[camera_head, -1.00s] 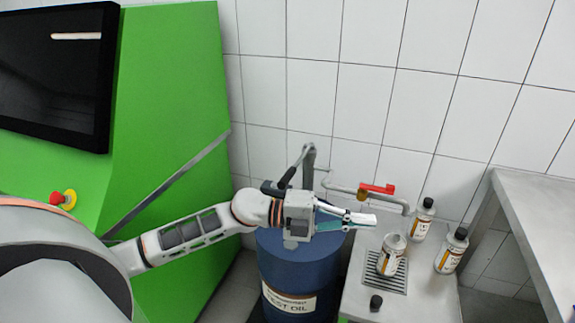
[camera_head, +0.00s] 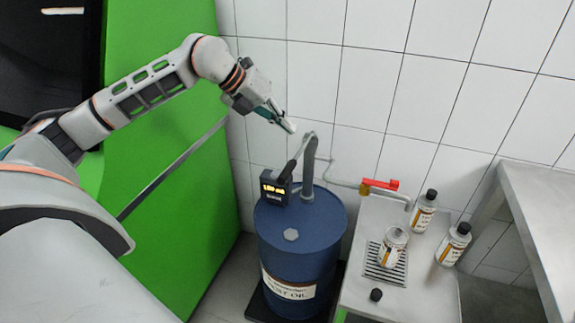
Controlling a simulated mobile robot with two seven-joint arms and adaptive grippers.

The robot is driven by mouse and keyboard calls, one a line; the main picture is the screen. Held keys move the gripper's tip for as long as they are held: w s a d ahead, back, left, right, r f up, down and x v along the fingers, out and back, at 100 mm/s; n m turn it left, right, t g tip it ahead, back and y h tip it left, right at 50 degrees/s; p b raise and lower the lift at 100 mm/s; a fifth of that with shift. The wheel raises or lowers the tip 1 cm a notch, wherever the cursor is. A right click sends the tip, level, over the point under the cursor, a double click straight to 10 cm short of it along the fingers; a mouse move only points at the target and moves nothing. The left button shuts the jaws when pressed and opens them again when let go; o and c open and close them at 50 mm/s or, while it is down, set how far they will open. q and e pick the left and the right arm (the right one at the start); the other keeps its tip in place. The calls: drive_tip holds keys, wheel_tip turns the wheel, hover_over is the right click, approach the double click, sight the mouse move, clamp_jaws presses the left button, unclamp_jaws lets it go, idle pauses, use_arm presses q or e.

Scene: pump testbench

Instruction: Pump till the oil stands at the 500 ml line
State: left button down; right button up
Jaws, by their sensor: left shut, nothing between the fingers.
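The blue oil drum (camera_head: 300,235) stands in the middle, with a grey hand pump (camera_head: 309,160) on its top. A small black display (camera_head: 275,188) with lit yellow digits sits beside the pump; I cannot read it surely. A white bottle (camera_head: 392,247) without its cap stands upright on the drain grate, near the pipe's outlet; its oil level cannot be seen. My left gripper (camera_head: 288,125) is shut and empty, above and left of the pump, apart from it. My right gripper is not in view.
A pipe with a red valve handle (camera_head: 380,185) runs along the wall towards the bottles. Two black-capped bottles (camera_head: 423,212) (camera_head: 453,244) stand on the metal stand (camera_head: 420,292). A loose black cap (camera_head: 376,295) lies in front. A steel table (camera_head: 540,205) is at right, a green cabinet (camera_head: 170,190) at left.

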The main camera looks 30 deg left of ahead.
use_arm(q)
drive_tip(key=shift+f, duration=0.1)
idle(0.3)
drive_tip(key=f+b, duration=0.4)
drive_tip(key=shift+s, duration=0.2)
drive_tip(key=f+b, duration=0.1)
drive_tip(key=f, duration=0.1)
drive_tip(key=f+b, duration=0.2)
drive_tip(key=shift+s+d, duration=0.1)
drive_tip(key=shift+s, duration=0.1)
drive_tip(key=shift+f, duration=0.25)
idle(0.8)
drive_tip(key=shift+s+f, duration=0.1)
drive_tip(key=shift+f+b, duration=0.35)
drive_tip(key=shift+b, duration=0.05)
